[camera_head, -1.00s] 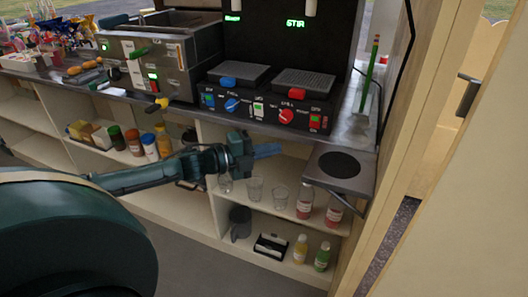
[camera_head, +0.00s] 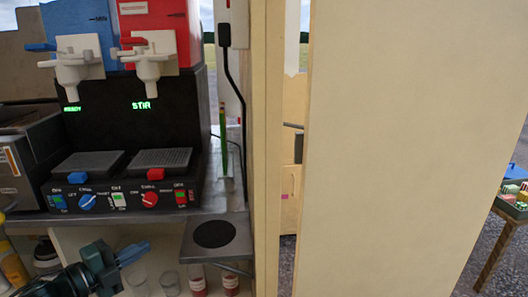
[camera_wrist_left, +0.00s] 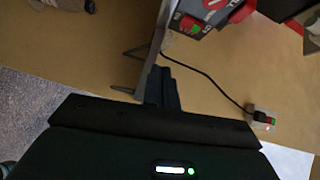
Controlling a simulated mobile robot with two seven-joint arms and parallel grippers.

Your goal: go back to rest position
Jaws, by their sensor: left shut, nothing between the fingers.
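My left gripper (camera_head: 133,253) shows at the lower left of the head view. Its blue fingers are together with nothing between them. It is in front of the counter's lower shelf, near the clear glasses (camera_head: 168,283) and left of the small shelf with a black disc (camera_head: 214,235). In the left wrist view the dark fingers (camera_wrist_left: 165,88) show at the middle, against a tan panel. My right gripper is in neither view.
A two-tap drink machine (camera_head: 135,115) stands on the counter. Bottles with red contents (camera_head: 231,284) stand below the disc shelf. A tall cream panel (camera_head: 395,150) blocks much of the right side. A table with colourful items (camera_head: 512,195) is far right.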

